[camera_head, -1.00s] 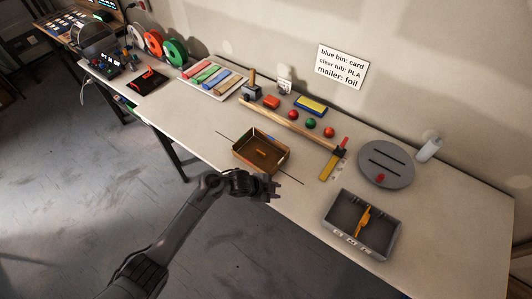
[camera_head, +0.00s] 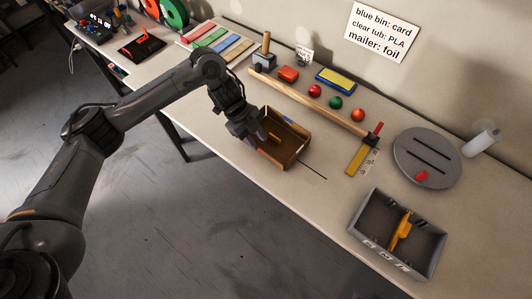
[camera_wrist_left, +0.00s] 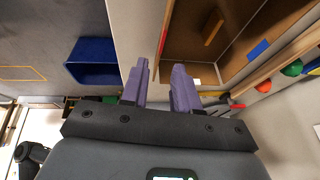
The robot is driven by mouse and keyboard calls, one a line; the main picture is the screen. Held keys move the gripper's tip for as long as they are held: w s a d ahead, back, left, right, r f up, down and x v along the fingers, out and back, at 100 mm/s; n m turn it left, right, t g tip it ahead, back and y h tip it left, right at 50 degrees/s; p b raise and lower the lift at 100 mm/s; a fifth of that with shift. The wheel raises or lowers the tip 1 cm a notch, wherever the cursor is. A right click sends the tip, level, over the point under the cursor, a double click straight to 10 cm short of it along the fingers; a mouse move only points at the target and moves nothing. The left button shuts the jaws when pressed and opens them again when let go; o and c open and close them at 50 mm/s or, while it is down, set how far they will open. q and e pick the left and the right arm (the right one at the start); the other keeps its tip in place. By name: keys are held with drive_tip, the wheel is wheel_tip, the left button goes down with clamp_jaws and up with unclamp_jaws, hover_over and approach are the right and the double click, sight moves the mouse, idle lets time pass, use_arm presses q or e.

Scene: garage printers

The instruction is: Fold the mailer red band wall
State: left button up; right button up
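The mailer, an open brown cardboard box (camera_head: 290,146), lies on the bench with its walls standing and a small tan piece (camera_head: 273,137) inside. It also fills the upper right of the wrist view (camera_wrist_left: 237,25), where a blue band (camera_wrist_left: 258,50) shows on one wall. My right gripper is out of view.
A grey divided bin (camera_head: 375,212) with an orange item stands at the front right. A wooden bar (camera_head: 310,105) lies behind the mailer, with several small balls beyond it. A round grey slotted disc (camera_head: 428,158) is at right. A blue bin (camera_wrist_left: 93,60) shows in the wrist view.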

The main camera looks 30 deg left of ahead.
sight(266, 156)
use_arm(q)
drive_tip(key=x, duration=0.8)
drive_tip(key=shift+b, duration=0.3)
clamp_jaws()
